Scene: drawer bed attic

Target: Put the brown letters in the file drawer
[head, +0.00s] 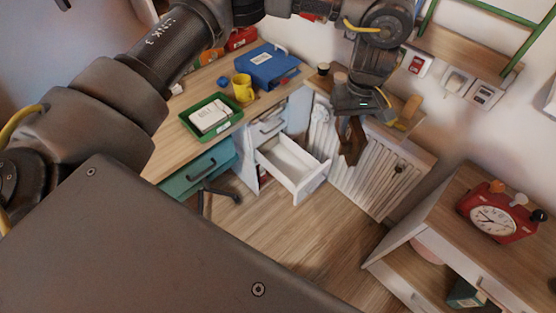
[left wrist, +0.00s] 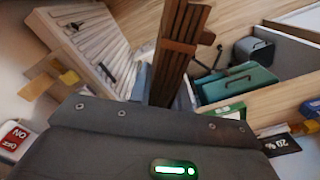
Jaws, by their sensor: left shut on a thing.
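My left gripper (head: 356,118) points down in front of the white radiator and is shut on the brown letters (head: 351,142), which hang below its fingers. In the left wrist view the brown letters (left wrist: 180,50) show as narrow brown strips beyond the gripper body. An open white drawer (head: 312,178) sticks out from the desk's right pedestal, left of and lower than the gripper. Its inside looks empty. A teal drawer (head: 203,166) with a dark handle sits at the desk's left, and it also shows in the left wrist view (left wrist: 238,84). My right gripper is out of view.
The desk holds a green tray (head: 222,127) with white papers, a yellow mug (head: 243,87) and a blue binder (head: 270,68). The radiator (head: 365,165) stands right of the drawer. A red clock (head: 492,218) stands on the right cabinet. The wooden floor (head: 300,230) in front is mostly clear.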

